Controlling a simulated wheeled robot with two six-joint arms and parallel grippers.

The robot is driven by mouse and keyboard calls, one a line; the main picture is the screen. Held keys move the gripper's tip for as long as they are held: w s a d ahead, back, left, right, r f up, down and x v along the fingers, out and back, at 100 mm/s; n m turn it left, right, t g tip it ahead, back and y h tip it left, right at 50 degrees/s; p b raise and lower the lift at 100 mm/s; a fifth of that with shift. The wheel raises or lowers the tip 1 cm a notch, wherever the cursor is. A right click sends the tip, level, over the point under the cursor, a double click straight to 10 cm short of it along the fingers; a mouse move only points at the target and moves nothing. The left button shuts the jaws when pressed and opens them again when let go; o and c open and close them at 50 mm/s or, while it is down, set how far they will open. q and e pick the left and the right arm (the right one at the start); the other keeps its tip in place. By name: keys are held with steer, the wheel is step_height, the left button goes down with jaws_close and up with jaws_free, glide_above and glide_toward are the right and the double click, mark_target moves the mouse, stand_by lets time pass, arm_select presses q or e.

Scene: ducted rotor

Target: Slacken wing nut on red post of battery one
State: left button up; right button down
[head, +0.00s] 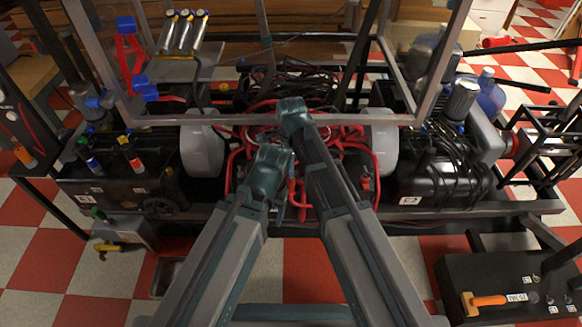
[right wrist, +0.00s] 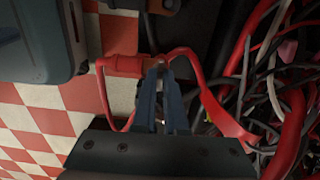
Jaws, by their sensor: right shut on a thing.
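My right gripper (right wrist: 163,72) points away from the camera in the right wrist view, its two dark fingers close together. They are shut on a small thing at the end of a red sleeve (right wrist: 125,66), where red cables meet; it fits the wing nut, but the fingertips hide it. The red post and the battery's label cannot be made out. In the head view my right wrist (head: 293,112) reaches over the red cables (head: 345,135) in the middle of the machine. My left wrist (head: 268,168) is beside it to the left; its finger opening cannot be made out.
A tangle of red, black and pale cables (right wrist: 275,85) lies right of the fingers.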

steer(key=n, duration=2)
steer(key=shift+n, duration=0.3)
stand_by(0.5)
steer(key=c, duration=1)
jaws_free()
steer(key=shift+o, duration=0.2)
steer(key=shift+r, duration=0.15)
